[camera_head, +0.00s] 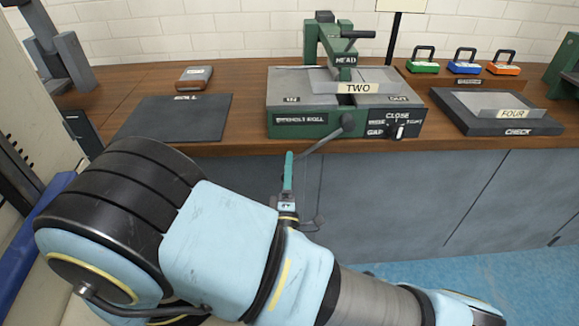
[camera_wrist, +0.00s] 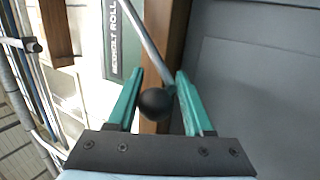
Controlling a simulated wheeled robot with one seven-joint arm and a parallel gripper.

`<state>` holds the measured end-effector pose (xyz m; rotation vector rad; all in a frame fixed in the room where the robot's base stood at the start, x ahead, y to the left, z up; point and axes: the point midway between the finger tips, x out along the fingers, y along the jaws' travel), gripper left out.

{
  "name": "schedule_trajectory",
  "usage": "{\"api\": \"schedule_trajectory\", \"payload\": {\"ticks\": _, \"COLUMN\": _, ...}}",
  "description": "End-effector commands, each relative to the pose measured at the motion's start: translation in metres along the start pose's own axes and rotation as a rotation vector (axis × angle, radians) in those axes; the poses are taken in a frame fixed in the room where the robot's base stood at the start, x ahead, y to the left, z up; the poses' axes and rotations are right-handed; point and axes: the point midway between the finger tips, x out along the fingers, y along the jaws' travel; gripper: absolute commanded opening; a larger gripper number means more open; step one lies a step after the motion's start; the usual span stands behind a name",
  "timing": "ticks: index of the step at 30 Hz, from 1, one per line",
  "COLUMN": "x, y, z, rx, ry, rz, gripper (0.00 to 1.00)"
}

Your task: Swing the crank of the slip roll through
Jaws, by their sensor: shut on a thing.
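The slip roll (camera_head: 300,121) is a green machine with a grey top, standing at the bench's front edge. Its crank (camera_head: 322,138) is a thin grey rod that slants down and left from a dark hub on the machine's front. In the wrist view the crank (camera_wrist: 142,40) and its black ball knob (camera_wrist: 155,104) show, with the knob between my green fingers. My gripper (camera_head: 289,158) is shut on the crank's knob end, below the bench edge in front of the machine. The head view hides the knob behind my gripper.
A plate marked TWO (camera_head: 358,88) lies on the machine's top, beside a HEAD upright (camera_head: 327,45). A dark pad (camera_head: 175,118) lies left. A tray with a plate marked FOUR (camera_head: 511,113) sits right. Several coloured padlock-like blocks (camera_head: 464,67) stand behind. The cabinet front (camera_head: 420,190) is close below.

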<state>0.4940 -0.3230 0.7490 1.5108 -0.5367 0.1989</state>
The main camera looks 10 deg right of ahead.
Motion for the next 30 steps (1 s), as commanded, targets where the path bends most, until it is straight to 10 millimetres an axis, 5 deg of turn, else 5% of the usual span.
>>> {"api": "schedule_trajectory", "payload": {"ticks": 5, "x": 0.0052, "y": 0.0113, "z": -0.0039, "rx": 0.01, "ry": 0.004, "rz": 0.028, "gripper": 0.0}}
{"api": "schedule_trajectory", "payload": {"ticks": 6, "x": 0.0052, "y": 0.0112, "z": -0.0039, "rx": 0.01, "ry": 0.004, "rz": 0.027, "gripper": 0.55}}
{"api": "schedule_trajectory", "payload": {"ticks": 10, "x": 0.0046, "y": 0.01, "z": -0.0038, "rx": 0.009, "ry": 0.005, "rz": 0.024, "gripper": 0.7}}
{"api": "schedule_trajectory", "payload": {"ticks": 30, "x": 0.0011, "y": 0.005, "z": -0.0027, "rx": 0.005, "ry": 0.005, "rz": 0.013, "gripper": 0.7}}
